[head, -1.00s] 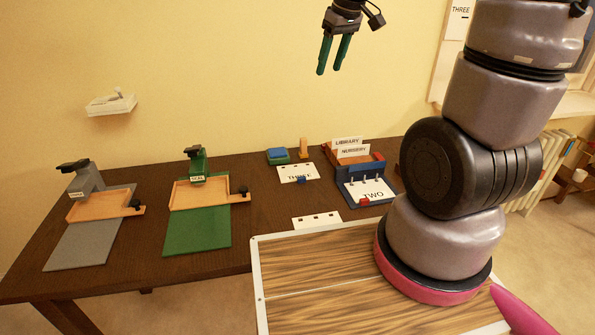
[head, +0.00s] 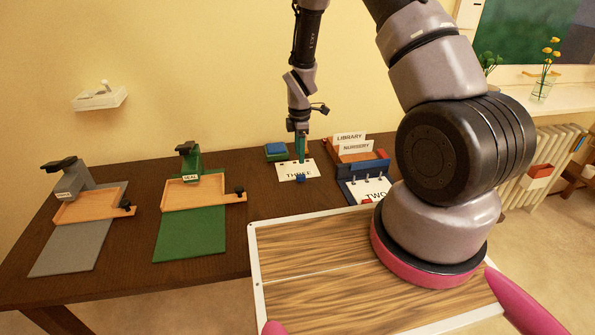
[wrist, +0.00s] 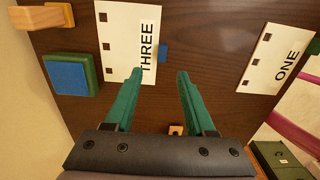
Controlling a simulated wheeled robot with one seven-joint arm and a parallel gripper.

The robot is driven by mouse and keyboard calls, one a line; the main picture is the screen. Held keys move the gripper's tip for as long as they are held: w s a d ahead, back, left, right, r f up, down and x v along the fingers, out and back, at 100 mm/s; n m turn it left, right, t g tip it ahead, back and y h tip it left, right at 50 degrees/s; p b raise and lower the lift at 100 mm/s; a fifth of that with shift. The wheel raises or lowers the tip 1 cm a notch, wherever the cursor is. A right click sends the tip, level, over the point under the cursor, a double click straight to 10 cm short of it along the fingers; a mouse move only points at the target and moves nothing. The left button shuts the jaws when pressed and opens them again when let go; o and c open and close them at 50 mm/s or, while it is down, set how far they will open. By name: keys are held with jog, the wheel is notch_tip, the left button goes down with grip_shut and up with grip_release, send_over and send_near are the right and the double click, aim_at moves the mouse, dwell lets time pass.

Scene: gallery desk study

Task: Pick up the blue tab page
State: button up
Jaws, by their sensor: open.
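The blue tab page is a white sheet (head: 291,168) marked THREE with a small blue tab (head: 301,178), lying flat on the dark desk. In the wrist view the sheet (wrist: 127,38) shows punched holes along one edge, and its blue tab (wrist: 163,54) sticks out beside the word. My gripper (head: 301,158) points down over this page, its green fingers apart and empty. In the wrist view the open fingertips (wrist: 159,74) show just below the blue tab, with nothing between them. Whether they touch the page cannot be told.
A blue pad on a green base (head: 277,150) lies left of the page. Right are a binder with page TWO (head: 372,189) and a sorter with LIBRARY and NURSERY cards (head: 352,142). Page ONE (wrist: 278,58) lies nearby. Two presses, one green (head: 190,165), stand left.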

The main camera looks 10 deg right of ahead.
aim_at(301, 175)
notch_tip(301, 175, down, 3)
jog(key=shift+f, duration=0.2)
jog(key=shift+s+d+f, duration=0.1)
jog(key=shift+f, duration=1.25)
jog(key=shift+s+d+f, duration=0.1)
jog(key=shift+f, duration=1.25)
grip_shut()
